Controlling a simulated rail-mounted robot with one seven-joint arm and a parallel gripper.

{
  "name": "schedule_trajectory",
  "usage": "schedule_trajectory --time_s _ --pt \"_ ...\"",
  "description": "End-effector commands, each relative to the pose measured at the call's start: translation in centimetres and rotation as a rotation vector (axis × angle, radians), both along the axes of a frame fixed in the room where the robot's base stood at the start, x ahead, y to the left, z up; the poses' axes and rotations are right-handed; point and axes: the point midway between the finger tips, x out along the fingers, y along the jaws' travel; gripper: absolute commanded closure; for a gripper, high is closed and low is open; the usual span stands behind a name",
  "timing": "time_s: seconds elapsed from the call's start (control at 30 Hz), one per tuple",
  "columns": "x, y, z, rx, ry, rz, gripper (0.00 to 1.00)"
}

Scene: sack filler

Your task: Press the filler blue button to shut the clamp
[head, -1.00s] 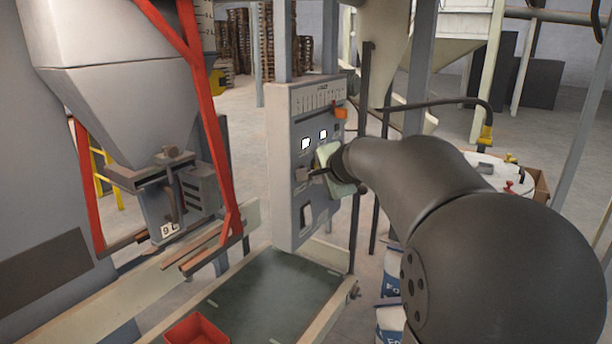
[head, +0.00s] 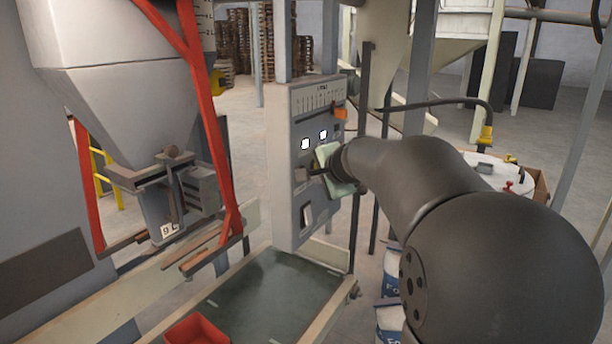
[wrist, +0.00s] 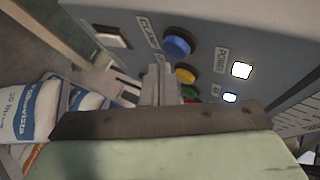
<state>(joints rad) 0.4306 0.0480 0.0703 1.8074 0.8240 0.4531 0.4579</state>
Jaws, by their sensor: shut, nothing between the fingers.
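The blue button (wrist: 177,43) is round and sits on the grey control panel (head: 282,215), near a label that reads CLAMP. In the head view my gripper (head: 305,174) is at the panel's face. The filler spout with its clamp (head: 170,190) hangs under the grey hopper at left.
Yellow (wrist: 186,75) and green (wrist: 189,91) buttons sit close beside my fingers. A red frame (head: 212,120) stands left of the panel. A red bin (head: 197,331) lies on the conveyor below; printed sacks (wrist: 30,110) stand beside.

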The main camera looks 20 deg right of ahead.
Motion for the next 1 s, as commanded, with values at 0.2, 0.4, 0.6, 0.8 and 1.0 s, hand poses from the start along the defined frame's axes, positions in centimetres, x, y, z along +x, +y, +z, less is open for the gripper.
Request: schedule_trajectory --time_s 0.2,0.4,0.6,0.8,1.0 --pt "0.56 0.37 0.03 -0.001 0.000 -0.001 1.00" --pt "0.55 0.37 0.00 0.000 0.000 -0.001 1.00" --pt "0.62 0.43 0.02 0.001 0.000 -0.001 1.00" --pt "0.81 0.57 0.03 0.001 0.000 -0.001 1.00" --pt "1.00 0.73 0.04 0.000 0.000 0.000 1.00"
